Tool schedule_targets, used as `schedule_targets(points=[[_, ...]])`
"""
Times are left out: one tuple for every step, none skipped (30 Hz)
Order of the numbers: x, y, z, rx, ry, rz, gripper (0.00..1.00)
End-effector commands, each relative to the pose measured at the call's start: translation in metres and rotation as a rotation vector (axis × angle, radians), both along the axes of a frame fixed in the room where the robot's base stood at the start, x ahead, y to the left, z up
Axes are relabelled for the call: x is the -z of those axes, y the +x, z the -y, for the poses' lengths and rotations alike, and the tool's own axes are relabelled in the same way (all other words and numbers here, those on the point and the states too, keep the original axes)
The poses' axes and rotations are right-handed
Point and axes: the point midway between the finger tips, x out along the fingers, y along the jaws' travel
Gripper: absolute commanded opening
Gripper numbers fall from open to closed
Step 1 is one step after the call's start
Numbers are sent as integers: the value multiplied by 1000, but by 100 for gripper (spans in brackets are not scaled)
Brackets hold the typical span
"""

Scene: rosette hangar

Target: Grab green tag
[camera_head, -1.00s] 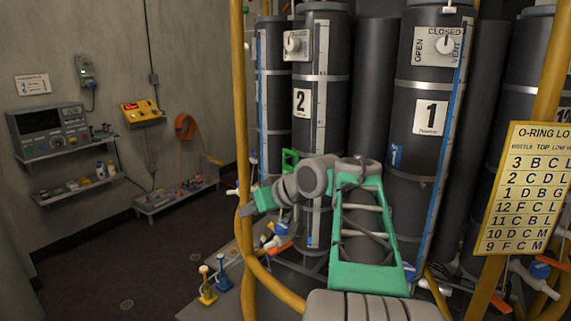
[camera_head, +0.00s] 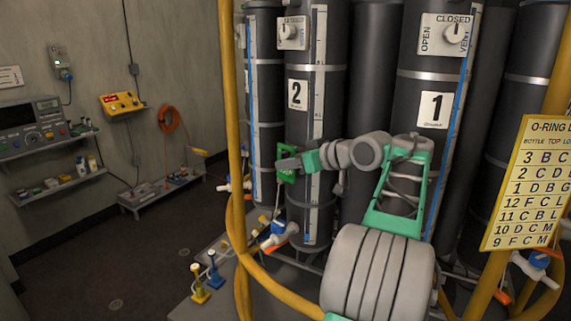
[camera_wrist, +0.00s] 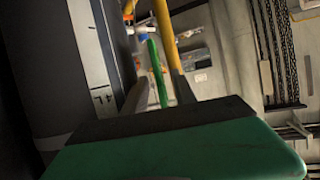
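The green tag (camera_head: 287,177) hangs at the left side of the bottle numbered 2, with pale lettering on it. My gripper (camera_head: 287,164) is at the tag's upper part in the head view and covers some of it. In the wrist view the tag (camera_wrist: 157,74) shows nearly edge-on as a thin green strip. It lies between the two dark fingers of my gripper (camera_wrist: 160,92), which stand apart with gaps visible on both sides of it. I see no clear contact between the fingers and the tag.
Bottle 2 (camera_head: 316,143) is close to my gripper on the right. A yellow upright pipe (camera_head: 232,110) stands to the left. Valves with blue and orange parts (camera_head: 280,233) are below. Shelves with equipment (camera_head: 60,188) line the left wall; the floor there is open.

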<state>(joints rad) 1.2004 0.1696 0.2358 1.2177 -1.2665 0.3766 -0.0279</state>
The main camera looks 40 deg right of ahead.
Motion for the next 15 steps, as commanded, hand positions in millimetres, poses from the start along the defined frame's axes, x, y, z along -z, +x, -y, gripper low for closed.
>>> schedule_targets(points=[[2, 7, -2, -4, 1, 0, 33], [4, 9, -2, -3, 0, -1, 33], [5, 11, -2, -2, 0, -1, 33], [5, 12, -2, -1, -1, -1, 33], [5, 12, -2, -2, -2, -1, 33], [5, 12, -2, -2, -2, -1, 33], [5, 12, -2, -2, -2, -1, 33], [5, 12, -2, -2, -2, -1, 33], [5, 12, -3, -3, -1, -1, 32], [5, 12, -3, -3, -1, -1, 29], [5, 12, -3, -3, -1, -1, 27], [5, 12, -3, -4, -1, -1, 24], [5, 12, -3, -4, -1, -1, 21], [5, 12, -3, -4, -1, -1, 19], [5, 12, -3, -4, -1, -1, 16]])
